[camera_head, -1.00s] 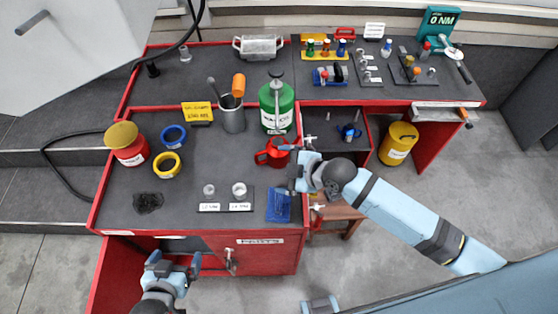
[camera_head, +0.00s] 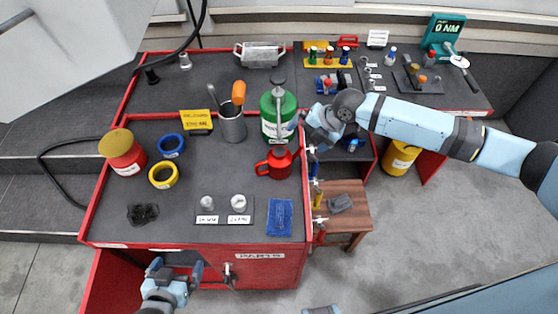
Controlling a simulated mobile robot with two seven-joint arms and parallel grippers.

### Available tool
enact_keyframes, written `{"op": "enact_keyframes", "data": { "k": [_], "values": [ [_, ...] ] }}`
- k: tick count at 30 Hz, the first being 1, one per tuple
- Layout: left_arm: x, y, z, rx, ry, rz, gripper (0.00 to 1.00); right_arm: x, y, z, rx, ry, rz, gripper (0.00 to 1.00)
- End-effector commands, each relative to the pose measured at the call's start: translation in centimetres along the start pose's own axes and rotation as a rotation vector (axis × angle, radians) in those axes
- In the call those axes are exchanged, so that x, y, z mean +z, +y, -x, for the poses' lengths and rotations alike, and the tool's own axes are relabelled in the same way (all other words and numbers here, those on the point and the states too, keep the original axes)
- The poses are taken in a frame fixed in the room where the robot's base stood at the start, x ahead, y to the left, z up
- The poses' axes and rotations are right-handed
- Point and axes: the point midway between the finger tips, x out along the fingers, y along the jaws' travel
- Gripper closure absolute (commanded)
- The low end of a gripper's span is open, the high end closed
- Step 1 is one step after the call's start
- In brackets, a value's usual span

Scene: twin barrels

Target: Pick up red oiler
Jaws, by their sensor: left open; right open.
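The red oiler (camera_head: 278,162) is a small red can with a loop handle on its left side. It stands upright on the dark bench top, just in front of the green and white canister (camera_head: 270,118). My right gripper (camera_head: 304,126) is open and empty, a little above and to the right of the oiler, beside the canister. The fingers are small here, and I cannot tell if they touch anything. My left gripper (camera_head: 176,266) is open and empty at the bench's front, near the drawer handle and well away from the oiler.
Left of the oiler are a grey cup with tools (camera_head: 232,126), blue tape (camera_head: 170,146), yellow tape (camera_head: 163,174) and a red tin (camera_head: 122,152). A blue cloth (camera_head: 280,217) lies in front of it. The bench between the oiler and yellow tape is clear.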

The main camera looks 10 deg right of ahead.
Motion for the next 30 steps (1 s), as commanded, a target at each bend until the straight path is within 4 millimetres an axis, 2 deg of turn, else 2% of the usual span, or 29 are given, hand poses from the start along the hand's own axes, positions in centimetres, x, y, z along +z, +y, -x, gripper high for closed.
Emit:
{"op": "enact_keyframes", "data": {
  "k": [3,6,13,21,30],
  "values": [
    [-0.4,-0.3,0.2,-0.005,0.002,-0.001,0.00,-0.1,0.1,-2.3,-0.001,0.003,-0.001,0.00],
    [-0.4,-0.5,0.3,-0.009,0.002,-0.002,0.00,0.0,0.1,-3.6,0.001,0.001,-0.002,0.00],
    [-0.4,-0.5,0.4,-0.010,-0.005,-0.002,0.00,0.0,0.1,-5.2,0.001,0.001,-0.001,0.00],
    [-1.4,-0.4,1.1,-0.012,0.000,-0.001,0.00,0.3,-0.1,-9.0,0.001,0.000,-0.002,0.00],
    [-1.3,-0.5,1.1,-0.013,-0.002,0.000,0.00,0.3,-0.2,-9.7,0.001,0.000,-0.001,0.00]
  ]
}}
